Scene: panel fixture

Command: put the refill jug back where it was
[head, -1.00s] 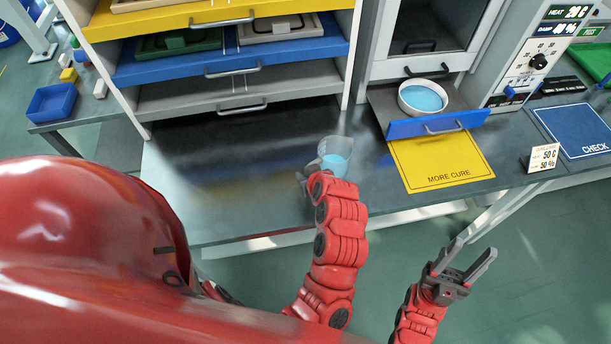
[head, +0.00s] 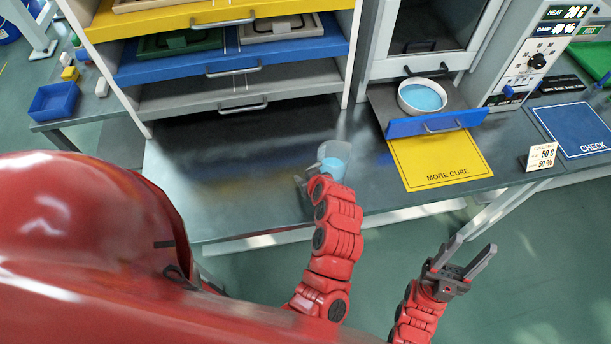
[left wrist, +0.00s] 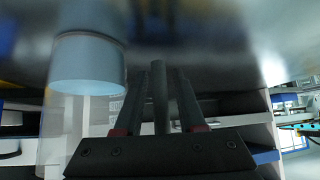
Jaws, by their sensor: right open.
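The refill jug (head: 335,159), clear with blue liquid in its lower part, is upright at the bench's front edge, below the shelves. In the left wrist view the jug (left wrist: 87,70) fills the left side, close beside my fingers. My left gripper (head: 302,184) is at the jug's near left side, partly hidden by my arm. In the left wrist view my left gripper (left wrist: 160,85) has a dark upright bar between its fingers; I cannot tell whether they grip it. My right gripper (head: 468,258) is open and empty over the floor.
A blue-fronted drawer (head: 437,122) stands out with a white dish (head: 422,97) of blue liquid on it. A yellow MORE CURE mat (head: 440,160) lies before it. A small sign (head: 541,156) and a blue CHECK mat (head: 575,130) are right. The bench (head: 220,170) left of the jug is clear.

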